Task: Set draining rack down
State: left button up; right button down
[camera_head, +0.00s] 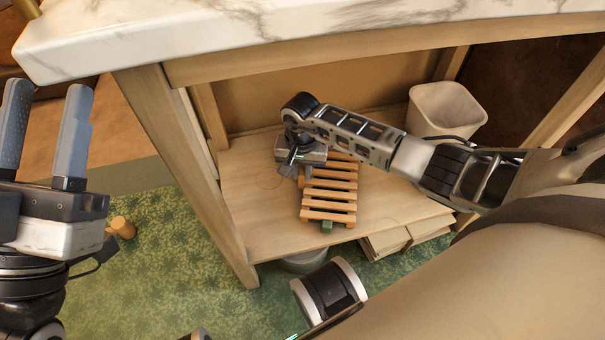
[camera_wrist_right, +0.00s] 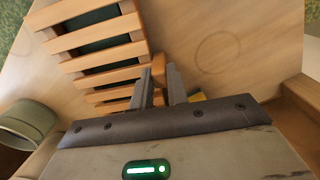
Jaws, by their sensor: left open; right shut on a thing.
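The draining rack (camera_head: 328,195), a set of orange-brown wooden slats, is at the wooden shelf under the marble-topped table. In the right wrist view the rack (camera_wrist_right: 95,48) shows its slats with dark green between them. My right gripper (camera_wrist_right: 160,88) is shut on the edge of the rack. In the head view my right gripper (camera_head: 297,165) is at the rack's upper left, with its fingertips partly hidden. I cannot tell whether the rack rests fully on the shelf. My left gripper (camera_head: 45,125) is open and empty, away to the left outside the table.
The wooden shelf (camera_head: 245,180) has bare room left of the rack. A pale bin (camera_head: 445,108) stands at the shelf's back right. The marble top (camera_head: 200,38) and a table leg (camera_head: 190,175) border the space. A small wooden piece (camera_head: 123,227) lies on the green rug.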

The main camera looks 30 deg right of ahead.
pick_arm(q)
jog(key=shift+r, duration=0.1)
pick_arm(e)
jog(key=shift+f, duration=0.1)
pick_arm(q)
jog(key=shift+s+r+m+h, duration=0.15)
jog(key=shift+r+m+h, duration=0.1)
jog(key=shift+m+h, duration=0.2)
pick_arm(e)
jog(key=c, duration=1.4)
grip_release()
jog(key=shift+o, duration=0.2)
